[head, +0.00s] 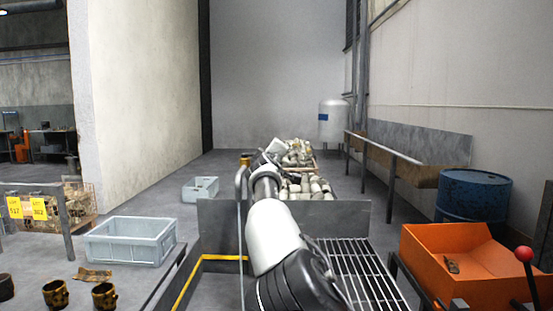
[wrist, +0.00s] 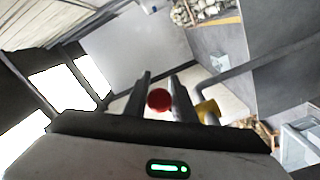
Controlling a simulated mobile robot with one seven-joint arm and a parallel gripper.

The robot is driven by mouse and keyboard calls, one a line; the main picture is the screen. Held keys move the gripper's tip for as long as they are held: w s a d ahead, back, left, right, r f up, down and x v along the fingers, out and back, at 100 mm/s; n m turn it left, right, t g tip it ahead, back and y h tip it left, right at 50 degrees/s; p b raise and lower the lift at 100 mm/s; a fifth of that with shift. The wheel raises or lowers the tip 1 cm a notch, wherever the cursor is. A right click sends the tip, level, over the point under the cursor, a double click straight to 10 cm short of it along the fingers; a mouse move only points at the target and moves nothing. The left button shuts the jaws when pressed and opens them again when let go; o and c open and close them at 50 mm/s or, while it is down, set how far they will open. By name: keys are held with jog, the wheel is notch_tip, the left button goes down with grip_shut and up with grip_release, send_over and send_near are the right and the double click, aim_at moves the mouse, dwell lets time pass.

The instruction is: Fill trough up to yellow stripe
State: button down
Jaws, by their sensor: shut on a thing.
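The trough (head: 228,266) is at the bottom centre of the head view, with a yellow stripe (head: 189,284) along its inner wall. My arm hides its right side, and I cannot tell the water level. A grey pipe (head: 240,205) rises beside the arm, with a brass fitting (head: 245,161) at its top. In the wrist view a pipe (wrist: 245,68) and a yellow brass fitting (wrist: 207,108) show right of the fingers. My gripper (wrist: 160,92) is shut on a round red knob (wrist: 159,100) between its fingers. The head view does not show this grip clearly.
A metal grate (head: 358,272) lies right of the trough. An orange bin (head: 455,265) and blue drum (head: 475,195) stand further right. A grey crate (head: 130,241) and several dark cups (head: 55,294) are at left. A bin of pale parts (head: 300,175) stands behind.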

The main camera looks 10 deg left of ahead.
jog(key=shift+s+a+r+m+h, duration=0.2)
jog(key=shift+s+m+h, duration=0.2)
jog(key=shift+h, duration=0.15)
jog(key=shift+s+a+r+m+h, duration=0.2)
jog(key=shift+s+m+h, duration=0.2)
jog(key=shift+h, duration=0.15)
jog(key=shift+s+r+h, duration=0.1)
jog(key=shift+h, duration=0.3)
jog(key=c, duration=1.5)
grip_release()
jog(key=shift+f, duration=0.2)
jog(key=shift+d+f, duration=0.1)
jog(key=shift+f, duration=0.05)
jog(key=s+b, duration=0.5)
jog(key=s, duration=1.2)
jog(key=shift+s+a, duration=0.1)
jog(key=shift+a, duration=0.1)
